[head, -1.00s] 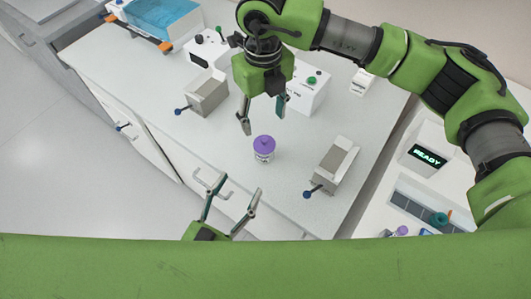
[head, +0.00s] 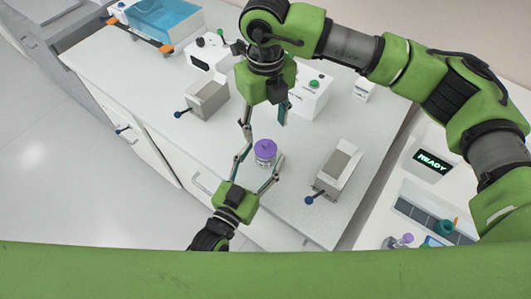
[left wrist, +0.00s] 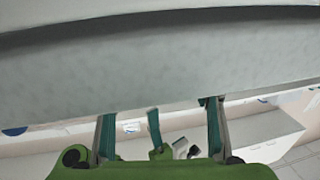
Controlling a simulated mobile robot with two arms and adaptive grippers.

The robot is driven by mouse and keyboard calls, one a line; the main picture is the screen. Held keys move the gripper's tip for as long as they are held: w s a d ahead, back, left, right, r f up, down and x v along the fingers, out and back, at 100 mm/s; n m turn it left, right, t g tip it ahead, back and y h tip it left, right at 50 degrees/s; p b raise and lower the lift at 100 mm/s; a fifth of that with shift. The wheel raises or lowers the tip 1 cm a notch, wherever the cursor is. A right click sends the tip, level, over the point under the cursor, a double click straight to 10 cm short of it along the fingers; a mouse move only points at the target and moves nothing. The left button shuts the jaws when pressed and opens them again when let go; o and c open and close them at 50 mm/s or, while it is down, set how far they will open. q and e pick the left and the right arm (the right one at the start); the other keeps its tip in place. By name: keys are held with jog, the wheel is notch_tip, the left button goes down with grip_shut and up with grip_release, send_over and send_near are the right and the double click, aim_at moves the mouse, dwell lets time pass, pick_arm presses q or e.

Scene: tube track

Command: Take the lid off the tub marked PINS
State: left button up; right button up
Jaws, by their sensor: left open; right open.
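A small white tub (head: 264,161) with a purple lid (head: 265,147) stands upright on the pale worktop in the head view. Its marking is too small to read. My left gripper (head: 259,161) is open, with one finger on either side of the tub. I cannot tell whether the fingers touch it. In the left wrist view the two open fingers (left wrist: 160,122) show below a large blurred pale surface. My right gripper (head: 265,117) is open and empty, above and behind the tub, with its fingers pointing down.
A grey-topped box with a blue-knobbed lever (head: 338,170) stands right of the tub, and a similar one (head: 207,98) at the left. White boxes with knobs stand behind. A blue-covered tray (head: 163,20) is at the back left. A READY display (head: 431,161) is at the right.

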aim_at(266, 143)
pick_arm(q)
jog(key=shift+w+d, duration=0.35)
jog(key=shift+w, duration=0.3)
jog(key=c, duration=1.5)
grip_shut()
pick_arm(e)
jog(key=shift+o, duration=1)
notch_tip(266, 143, up, 4)
jog(key=d+n+y, duration=0.1)
jog(key=n, duration=0.3)
jog(key=shift+n+t, duration=0.3)
jog(key=shift+t, duration=0.1)
jog(key=f, duration=1.1)
jog(key=shift+a+f, duration=0.35)
jog(key=shift+a, duration=0.05)
